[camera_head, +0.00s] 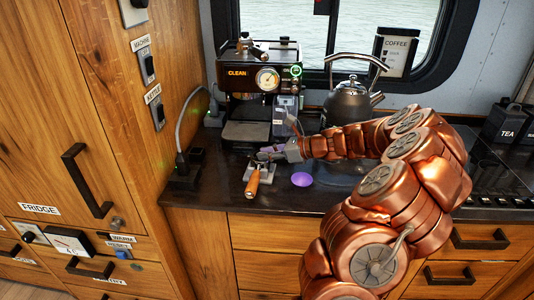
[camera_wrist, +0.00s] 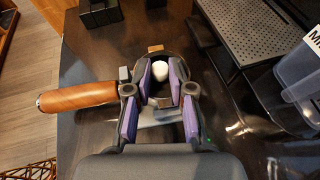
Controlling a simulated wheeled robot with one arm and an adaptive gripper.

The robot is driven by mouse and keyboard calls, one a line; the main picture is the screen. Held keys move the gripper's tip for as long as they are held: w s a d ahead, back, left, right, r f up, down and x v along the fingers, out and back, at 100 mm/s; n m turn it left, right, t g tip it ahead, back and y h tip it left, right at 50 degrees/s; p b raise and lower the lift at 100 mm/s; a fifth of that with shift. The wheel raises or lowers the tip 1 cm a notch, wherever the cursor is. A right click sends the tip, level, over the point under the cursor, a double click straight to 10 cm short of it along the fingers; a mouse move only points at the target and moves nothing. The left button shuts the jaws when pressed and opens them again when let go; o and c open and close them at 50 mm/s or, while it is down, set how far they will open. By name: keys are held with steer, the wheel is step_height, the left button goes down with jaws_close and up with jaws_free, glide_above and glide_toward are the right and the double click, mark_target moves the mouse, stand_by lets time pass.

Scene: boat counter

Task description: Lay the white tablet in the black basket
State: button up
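The white tablet (camera_wrist: 160,70) is a small rounded piece between the tips of my gripper (camera_wrist: 160,72) in the wrist view. The purple pads lean inward and look closed against its sides. A dark curved rim shows behind the fingertips and appears to be the black basket (camera_wrist: 143,58), largely hidden by my fingers. A wooden handle (camera_wrist: 78,96) reaches out to the left from it. In the head view my gripper (camera_head: 268,152) is just above the handled holder (camera_head: 253,182) on the counter, and the tablet cannot be made out there.
A coffee machine (camera_head: 262,80) with a drip tray (camera_wrist: 262,45) stands behind my gripper. A kettle (camera_head: 349,105) is to its right. A purple disc (camera_head: 301,179) lies on the dark counter (camera_head: 215,185). A clear container (camera_wrist: 302,80) is at the wrist view's right edge.

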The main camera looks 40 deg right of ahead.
steer(key=shift+o, duration=1)
steer(key=shift+f, duration=0.25)
steer(key=c, duration=0.4)
steer(key=shift+s, duration=0.1)
steer(key=shift+r, duration=0.1)
step_height(320, 180, up, 7)
steer(key=p, duration=0.6)
stand_by(0.4)
stand_by(0.3)
steer(key=shift+r, duration=0.1)
